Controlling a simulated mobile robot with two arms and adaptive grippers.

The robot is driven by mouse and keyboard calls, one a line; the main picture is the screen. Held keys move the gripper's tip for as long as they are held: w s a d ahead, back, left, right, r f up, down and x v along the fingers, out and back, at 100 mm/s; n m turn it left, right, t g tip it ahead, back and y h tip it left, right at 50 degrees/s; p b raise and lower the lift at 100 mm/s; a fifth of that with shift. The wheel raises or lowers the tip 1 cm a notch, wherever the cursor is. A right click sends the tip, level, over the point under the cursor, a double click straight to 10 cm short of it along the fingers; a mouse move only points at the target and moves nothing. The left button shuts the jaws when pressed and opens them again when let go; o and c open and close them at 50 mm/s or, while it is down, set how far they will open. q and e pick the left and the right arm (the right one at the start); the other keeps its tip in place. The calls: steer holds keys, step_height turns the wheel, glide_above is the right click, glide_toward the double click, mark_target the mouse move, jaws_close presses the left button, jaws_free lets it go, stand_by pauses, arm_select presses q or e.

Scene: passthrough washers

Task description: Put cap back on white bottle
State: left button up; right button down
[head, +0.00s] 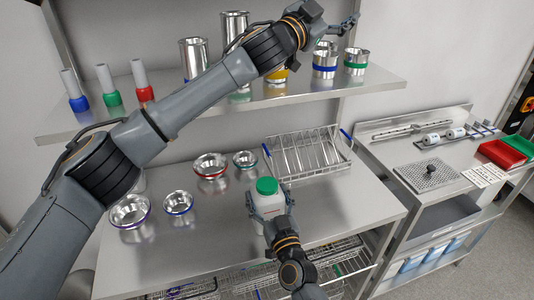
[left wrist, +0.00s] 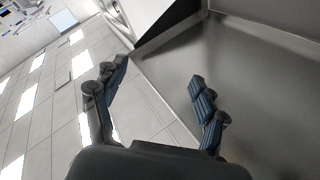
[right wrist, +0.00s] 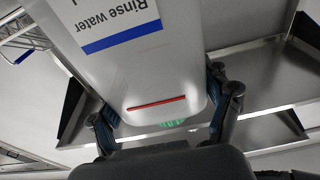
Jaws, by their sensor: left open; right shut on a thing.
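The white bottle (head: 268,204) stands upright above the middle worktop near its front edge, with a green cap (head: 267,186) on its top. Whether the cap is fully seated I cannot tell. My right gripper (head: 270,214) is shut on the bottle from the front. In the right wrist view, the bottle (right wrist: 135,65) fills the space between the fingers, its "Rinse water" label upside down, with a sliver of green (right wrist: 172,123) below it. My left gripper (head: 349,22) is raised at the upper shelf's right end. It is open and empty, as the left wrist view shows (left wrist: 158,72).
A wire rack (head: 310,155) stands behind the bottle. Several metal bowls (head: 210,166) sit to its left. The shelf (head: 190,104) carries metal cylinders and coloured tubes. A side bench (head: 400,150) with red and green trays is at right. The worktop right of the bottle is clear.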

arm_select(q)
step_height(320, 180, down, 4)
steer(key=w+a+n+y, duration=0.2)
steer(key=a+n+y, duration=0.15)
steer(key=n, duration=0.45)
steer(key=n+g+y, duration=0.3)
steer(key=g+y, duration=0.8)
steer(key=g, duration=0.4)
glide_above(267, 184)
steer(key=f, duration=2.6)
steer(key=shift+w+d, duration=0.15)
steer(key=shift+d, duration=0.05)
steer(key=shift+a+f, duration=0.1)
steer(key=shift+a, duration=0.15)
steer(key=shift+f, duration=4)
